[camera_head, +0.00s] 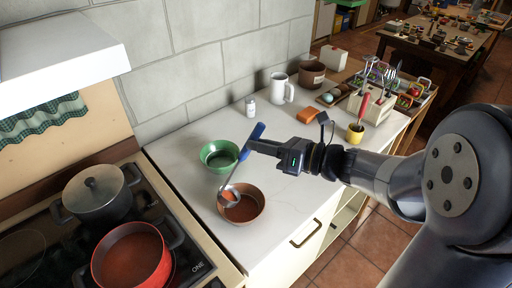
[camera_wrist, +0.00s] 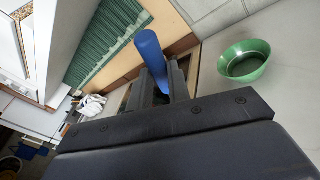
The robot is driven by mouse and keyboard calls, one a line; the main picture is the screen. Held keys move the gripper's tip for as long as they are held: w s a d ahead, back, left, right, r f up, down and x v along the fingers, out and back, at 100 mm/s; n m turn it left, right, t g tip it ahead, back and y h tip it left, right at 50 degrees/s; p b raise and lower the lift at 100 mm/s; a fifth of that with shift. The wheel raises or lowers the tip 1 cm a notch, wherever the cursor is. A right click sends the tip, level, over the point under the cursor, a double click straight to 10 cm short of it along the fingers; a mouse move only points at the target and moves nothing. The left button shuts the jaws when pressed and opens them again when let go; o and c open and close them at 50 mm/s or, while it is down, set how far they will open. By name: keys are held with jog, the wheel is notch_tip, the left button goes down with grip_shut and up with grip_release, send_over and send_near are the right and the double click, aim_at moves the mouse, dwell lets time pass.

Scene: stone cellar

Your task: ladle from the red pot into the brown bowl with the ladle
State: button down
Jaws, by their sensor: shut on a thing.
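My gripper (camera_head: 256,147) is shut on the blue handle of the ladle (camera_head: 252,138). The handle (camera_wrist: 150,48) also shows between the fingers (camera_wrist: 165,85) in the wrist view. The ladle's metal bowl hangs down over the brown bowl (camera_head: 259,201), inside its rim at the left, with reddish-brown contents in it. The brown bowl stands on the white counter and has reddish-brown contents too. The red pot (camera_head: 165,262) stands on the stove at the lower left, open, with reddish-brown contents. Whether the ladle's bowl touches the brown bowl I cannot tell.
A green bowl (camera_head: 211,163) stands just behind the brown bowl; it also shows in the wrist view (camera_wrist: 244,76). A lidded grey pot (camera_head: 97,207) is on the stove.

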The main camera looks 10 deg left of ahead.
jog(key=w+d+f+m+t+y+b, duration=0.4)
jog(key=w+d+f+m+t+b, duration=0.1)
jog(key=d+f+m, duration=0.4)
notch_tip(320, 180, down, 2)
jog(key=shift+w+d+f+m+t+y, duration=0.15)
jog(key=shift+w+d+m+t+y, duration=0.25)
jog(key=shift+w+m, duration=0.55)
dwell(1.6)
jog(key=shift+s+a, duration=0.1)
jog(key=shift+s, duration=0.2)
